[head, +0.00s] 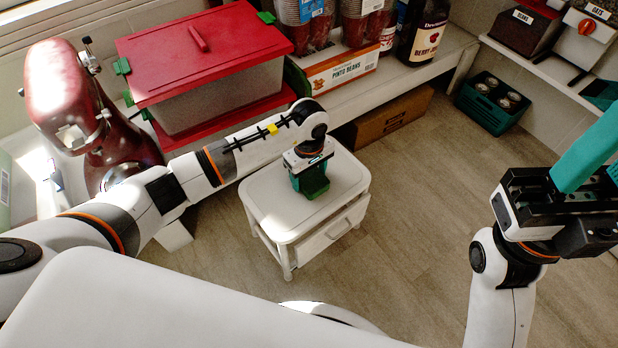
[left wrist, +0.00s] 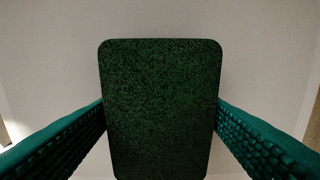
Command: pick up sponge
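The sponge (left wrist: 160,110) is a dark green block with rounded corners. It fills the middle of the left wrist view, and in the head view the sponge (head: 316,188) shows low at the top of a small white cabinet (head: 272,205). My left gripper (head: 306,182) points down over the cabinet. Its teal fingers meet the two long sides of the sponge, with no clear gap. The sponge hides the fingertips in part. My right gripper (head: 598,160) is at the right edge of the head view, away from the cabinet. Its teal fingers look apart, with nothing seen between them.
A shelf behind holds a red-lidded clear bin (head: 220,95), a pinto beans box (head: 340,70) and a dark bottle (head: 425,30). A red stand mixer (head: 75,100) is at left. A cardboard box (head: 395,118) and green crate (head: 492,103) are lower. The floor right of the cabinet is clear.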

